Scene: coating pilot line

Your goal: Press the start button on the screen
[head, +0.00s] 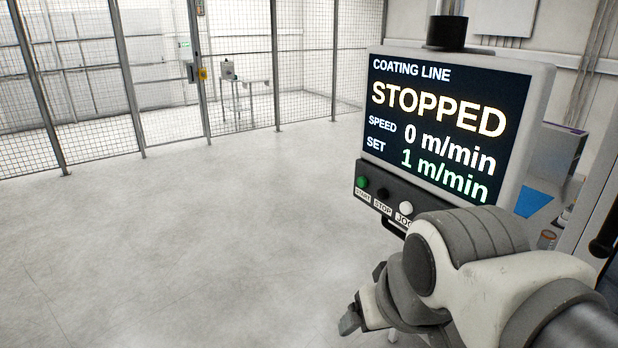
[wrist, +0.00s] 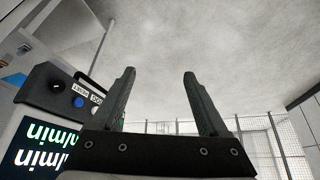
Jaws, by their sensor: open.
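The control screen (head: 445,125) is at the right in the head view and reads COATING LINE, STOPPED, speed 0 m/min, set 1 m/min. Below it is a dark button strip with a green button (head: 362,182) labelled START, a black STOP button (head: 383,193) and a white JOG button (head: 406,208). My gripper (head: 350,318) is below the strip, apart from it, its jaws small in this view. In the wrist view my gripper (wrist: 160,72) is open and empty, with the screen (wrist: 40,145) upside down at the left. My arm hides the strip's right part in the head view.
A blue button (wrist: 79,102) shows on the strip in the wrist view. A bar handle (head: 393,228) runs under the strip. A mesh fence (head: 90,80) stands at the back, with a small table (head: 243,82) behind it. The floor at left is clear.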

